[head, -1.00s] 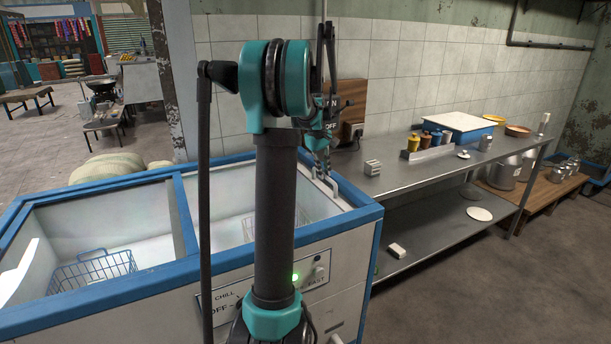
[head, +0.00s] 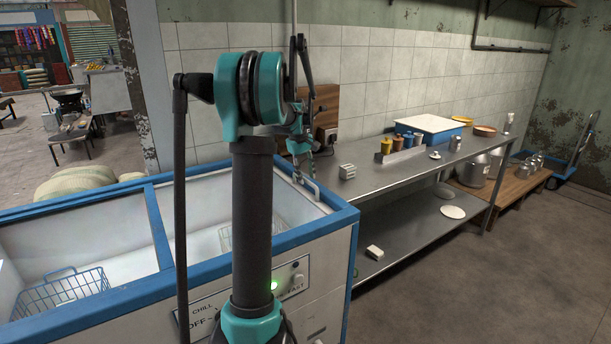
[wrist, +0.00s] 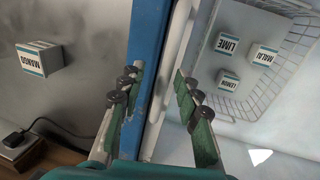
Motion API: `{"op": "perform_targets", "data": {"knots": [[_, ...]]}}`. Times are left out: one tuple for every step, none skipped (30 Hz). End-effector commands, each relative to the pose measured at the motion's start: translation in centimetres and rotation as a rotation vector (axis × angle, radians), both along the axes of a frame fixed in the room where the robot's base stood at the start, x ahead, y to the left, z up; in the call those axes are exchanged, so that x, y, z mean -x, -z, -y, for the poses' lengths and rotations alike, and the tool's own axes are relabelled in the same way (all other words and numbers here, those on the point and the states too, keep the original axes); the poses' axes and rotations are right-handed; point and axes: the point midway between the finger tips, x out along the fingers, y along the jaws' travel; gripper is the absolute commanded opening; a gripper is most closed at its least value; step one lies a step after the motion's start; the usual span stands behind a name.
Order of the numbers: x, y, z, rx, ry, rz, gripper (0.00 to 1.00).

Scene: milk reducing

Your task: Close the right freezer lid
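The white freezer (head: 327,262) with a blue rim stands at the lower left in the head view; its right compartment (head: 205,205) is open from above. A pale handle-like piece (head: 307,187) shows at its right rim, probably on the right lid; the lid panel cannot be made out clearly. My gripper (head: 302,160) points down just above this piece. In the wrist view my gripper (wrist: 155,105) is open, its fingers on either side of the blue rim (wrist: 150,50) and a pale strip (wrist: 172,75) beside it. I cannot tell whether they touch.
A wire basket (wrist: 265,60) with small labelled boxes is in the right compartment. Another basket (head: 62,293) is in the left one. A metal counter (head: 375,178) with jars and a white-topped box (head: 430,124) runs along the tiled wall. Open floor (head: 480,270) lies at right.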

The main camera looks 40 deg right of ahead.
Motion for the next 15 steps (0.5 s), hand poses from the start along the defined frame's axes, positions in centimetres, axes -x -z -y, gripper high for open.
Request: {"op": "perform_targets", "data": {"knots": [[0.0, 0.0, 0.0, -0.001, 0.000, 0.000, 0.33], [0.0, 0.0, -0.1, -0.001, 0.000, 0.000, 0.33], [0.0, 0.0, -0.1, -0.001, 0.000, 0.000, 0.33], [0.0, -0.1, -0.1, -0.001, 0.000, 0.000, 0.33], [0.0, -0.1, -0.1, -0.002, -0.001, 0.000, 0.33], [0.0, -0.4, -0.2, -0.002, -0.001, 0.000, 0.33], [0.0, -0.6, -0.2, -0.002, -0.001, 0.000, 0.33], [-0.1, -0.9, -0.3, -0.002, -0.001, 0.000, 0.33], [-0.1, -1.4, -0.4, -0.002, -0.001, 0.000, 0.33], [-0.1, -1.8, -0.5, -0.002, -0.001, 0.000, 0.33], [-0.1, -2.3, -0.6, -0.002, -0.001, 0.000, 0.33], [-0.1, -3.1, -0.7, -0.002, -0.001, 0.000, 0.33], [-0.2, -3.7, -0.8, -0.002, -0.001, 0.000, 0.33], [-0.2, -4.3, -1.0, -0.002, -0.001, 0.000, 0.33], [-0.2, -5.2, -1.1, -0.002, -0.001, 0.000, 0.33]]}}
